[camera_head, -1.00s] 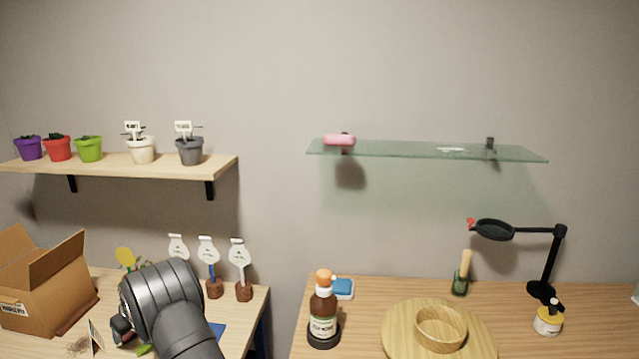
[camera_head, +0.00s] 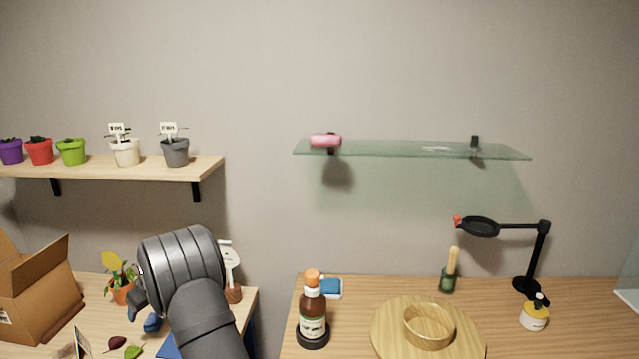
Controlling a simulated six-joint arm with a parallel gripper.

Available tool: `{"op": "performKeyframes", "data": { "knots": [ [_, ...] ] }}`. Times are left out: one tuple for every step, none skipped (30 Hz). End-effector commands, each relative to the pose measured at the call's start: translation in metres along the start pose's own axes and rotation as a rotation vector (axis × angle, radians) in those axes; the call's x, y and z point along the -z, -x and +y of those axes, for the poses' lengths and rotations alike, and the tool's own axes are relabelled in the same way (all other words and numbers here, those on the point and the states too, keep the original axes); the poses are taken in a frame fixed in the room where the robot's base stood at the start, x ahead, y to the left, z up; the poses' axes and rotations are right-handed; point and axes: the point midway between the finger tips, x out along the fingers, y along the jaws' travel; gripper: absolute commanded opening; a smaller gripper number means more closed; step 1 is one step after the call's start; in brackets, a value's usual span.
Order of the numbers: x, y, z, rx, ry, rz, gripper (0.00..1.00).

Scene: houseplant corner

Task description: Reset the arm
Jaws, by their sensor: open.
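My arm rises from the bottom edge over the right part of the left table (camera_head: 100,318). My gripper (camera_head: 138,301) shows only in part, at the left of the thick dark wrist, and points away to the left. It is open, and I see nothing held in it. A plant with a yellow leaf in an orange pot (camera_head: 124,295) stands just left of it. My wrist hides most of the white tags on brown stands; one white tag (camera_head: 231,268) shows at its right.
An open cardboard box (camera_head: 40,300) stands at far left. Loose leaves (camera_head: 117,342) lie near the front. A wooden shelf (camera_head: 120,168) and a glass shelf (camera_head: 400,150) hang above. The right table carries a brown bottle (camera_head: 313,315), a wooden board (camera_head: 385,340) and a lamp-like stand (camera_head: 535,260).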

Motion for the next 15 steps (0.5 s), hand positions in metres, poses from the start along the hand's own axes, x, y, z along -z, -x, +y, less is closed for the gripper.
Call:
{"op": "performKeyframes", "data": {
  "knots": [
    [-0.004,0.009,0.007,-0.001,-0.002,0.000,0.71],
    [-0.005,0.014,0.011,-0.002,-0.002,0.000,0.71],
    [-0.008,0.015,0.018,-0.004,-0.008,-0.001,0.71],
    [-0.011,0.016,0.023,-0.007,-0.013,-0.002,0.71],
    [-0.013,0.017,0.029,-0.011,-0.018,-0.002,0.71],
    [-0.016,0.019,0.036,-0.014,-0.024,-0.003,0.71],
    [-0.018,0.021,0.041,-0.017,-0.028,-0.003,0.71],
    [-0.021,0.023,0.046,-0.020,-0.032,-0.004,0.71],
    [-0.024,0.025,0.054,-0.023,-0.039,-0.005,0.71],
    [-0.026,0.027,0.059,-0.026,-0.043,-0.005,0.71],
    [-0.029,0.029,0.064,-0.028,-0.048,-0.006,0.71],
    [-0.033,0.031,0.071,-0.032,-0.055,-0.007,0.71],
    [-0.035,0.033,0.076,-0.034,-0.059,-0.008,0.71],
    [-0.038,0.034,0.081,-0.037,-0.063,-0.008,0.71],
    [-0.041,0.037,0.088,-0.040,-0.069,-0.009,0.71]
  ]
}}
